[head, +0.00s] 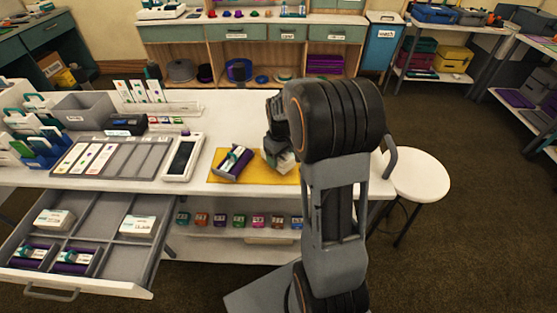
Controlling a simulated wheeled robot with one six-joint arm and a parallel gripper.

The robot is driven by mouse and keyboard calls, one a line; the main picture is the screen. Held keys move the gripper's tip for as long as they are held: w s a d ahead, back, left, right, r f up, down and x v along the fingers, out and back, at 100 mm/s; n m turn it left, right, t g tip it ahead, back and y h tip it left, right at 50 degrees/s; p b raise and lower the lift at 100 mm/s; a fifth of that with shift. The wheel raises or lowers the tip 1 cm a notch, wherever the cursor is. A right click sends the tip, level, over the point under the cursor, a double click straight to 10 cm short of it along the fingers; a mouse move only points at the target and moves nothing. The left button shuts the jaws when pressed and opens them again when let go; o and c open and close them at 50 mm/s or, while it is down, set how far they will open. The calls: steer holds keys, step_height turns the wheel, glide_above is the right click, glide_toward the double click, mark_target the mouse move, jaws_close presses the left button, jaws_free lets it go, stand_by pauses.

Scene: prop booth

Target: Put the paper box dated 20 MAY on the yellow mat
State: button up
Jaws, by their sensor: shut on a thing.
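The yellow mat (215,181) lies on the white counter, left of my arm. A purple and dark box with a pale label (233,163) lies tilted on the mat's left part. My gripper (277,150) points down over the mat's right part and is shut on a small white box (284,164). My arm partly hides this box, and I cannot tell whether it touches the mat. Two more white boxes (55,220) (137,225) lie in the open drawer. The dates are too small to read.
A grey card tray (110,158) and a white device (183,158) stand left of the mat. A white stool (417,175) stands at right.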

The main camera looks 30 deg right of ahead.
steer(key=shift+f, duration=0.8)
steer(key=shift+f, duration=0.2)
steer(key=o, duration=0.6)
steer(key=shift+o, duration=0.2)
steer(key=shift+r, duration=0.1)
